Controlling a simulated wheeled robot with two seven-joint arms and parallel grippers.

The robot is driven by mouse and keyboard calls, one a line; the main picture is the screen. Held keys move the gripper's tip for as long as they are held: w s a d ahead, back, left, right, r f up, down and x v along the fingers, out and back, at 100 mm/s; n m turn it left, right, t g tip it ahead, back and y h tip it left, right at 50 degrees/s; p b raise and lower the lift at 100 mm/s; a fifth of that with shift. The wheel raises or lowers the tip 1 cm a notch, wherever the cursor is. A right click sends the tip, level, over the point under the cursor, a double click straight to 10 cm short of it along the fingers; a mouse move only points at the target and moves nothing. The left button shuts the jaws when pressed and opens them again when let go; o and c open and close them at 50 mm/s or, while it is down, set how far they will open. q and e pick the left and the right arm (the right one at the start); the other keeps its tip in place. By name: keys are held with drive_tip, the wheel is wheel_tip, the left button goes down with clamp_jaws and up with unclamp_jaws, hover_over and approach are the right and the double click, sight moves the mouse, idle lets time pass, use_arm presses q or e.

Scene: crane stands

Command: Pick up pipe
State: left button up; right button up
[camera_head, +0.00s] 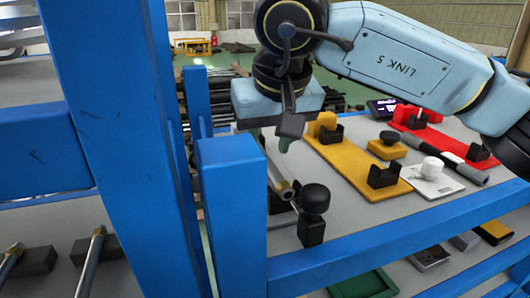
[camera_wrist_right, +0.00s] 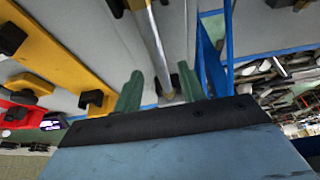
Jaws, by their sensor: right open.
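A grey metal pipe (camera_head: 280,181) lies on the grey shelf top just behind the blue post, partly hidden by that post and my gripper. In the right wrist view the pipe (camera_wrist_right: 156,42) runs down toward the gap between my two green fingers. My right gripper (camera_head: 287,143) hangs from above, close over the pipe. In the wrist view the right gripper (camera_wrist_right: 160,90) is open, one finger on each side of the pipe's line. I cannot tell whether either finger touches it. My left gripper is not in view.
Blue posts (camera_head: 236,220) and rails (camera_head: 390,240) frame the shelf. A black knobbed clamp (camera_head: 313,210) stands beside the pipe. A yellow plate (camera_head: 350,160) with black holders, a white scale (camera_head: 432,180) and a red plate (camera_head: 440,138) lie rightward. More pipes (camera_head: 90,262) lie lower left.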

drive_tip(key=shift+x, duration=1.1)
clamp_jaws()
drive_tip(key=shift+r, duration=0.1)
wheel_tip(320, 180, up, 25)
drive_tip(key=p, duration=0.3)
drive_tip(key=shift+p, duration=0.3)
idle(0.4)
